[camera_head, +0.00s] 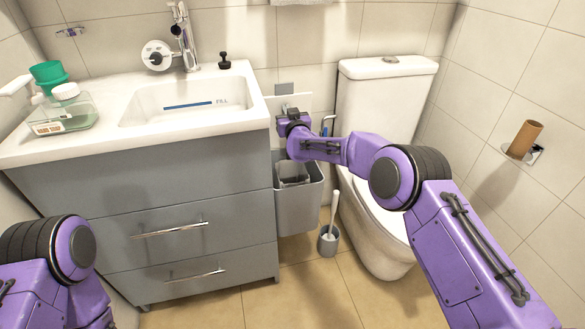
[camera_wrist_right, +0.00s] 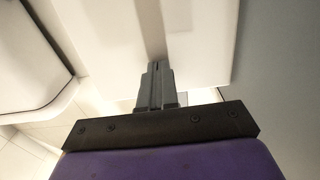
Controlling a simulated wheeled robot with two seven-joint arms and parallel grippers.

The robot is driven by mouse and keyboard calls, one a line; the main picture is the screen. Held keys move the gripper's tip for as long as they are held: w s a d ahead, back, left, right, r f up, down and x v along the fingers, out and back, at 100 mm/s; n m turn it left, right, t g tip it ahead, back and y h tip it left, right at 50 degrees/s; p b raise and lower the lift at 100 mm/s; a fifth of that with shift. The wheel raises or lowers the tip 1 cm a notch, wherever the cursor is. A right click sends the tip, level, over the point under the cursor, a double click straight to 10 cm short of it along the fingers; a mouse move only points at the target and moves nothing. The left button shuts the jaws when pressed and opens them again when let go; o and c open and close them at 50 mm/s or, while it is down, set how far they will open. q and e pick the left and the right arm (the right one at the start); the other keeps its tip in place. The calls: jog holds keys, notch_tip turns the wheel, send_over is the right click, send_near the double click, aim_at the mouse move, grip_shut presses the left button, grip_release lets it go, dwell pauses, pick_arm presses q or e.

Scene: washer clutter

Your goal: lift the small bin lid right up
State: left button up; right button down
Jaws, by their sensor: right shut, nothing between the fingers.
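The small grey bin (camera_head: 298,212) hangs at the right side of the vanity. Its top is open and a grey inner part shows inside. A pale flat panel (camera_head: 302,101) stands upright above and behind the bin; it looks like the raised lid, but my gripper covers part of it. My right gripper (camera_head: 291,116) is above the bin, in front of this panel. In the right wrist view its fingers (camera_wrist_right: 156,84) are together and empty, pointing at a pale surface; I cannot tell if they touch it. My left gripper is out of view.
The vanity (camera_head: 140,185) with its sink (camera_head: 190,105) stands left of the bin. The toilet (camera_head: 385,95) stands close on the right. A toilet brush in its holder (camera_head: 328,240) is on the floor below. A paper roll tube (camera_head: 525,138) is on the right wall.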

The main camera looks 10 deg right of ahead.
jog(key=s+p, duration=0.5)
jog(key=s, duration=0.2)
jog(key=shift+p, duration=0.3)
dwell(0.6)
jog(key=shift+s+d+r, duration=0.1)
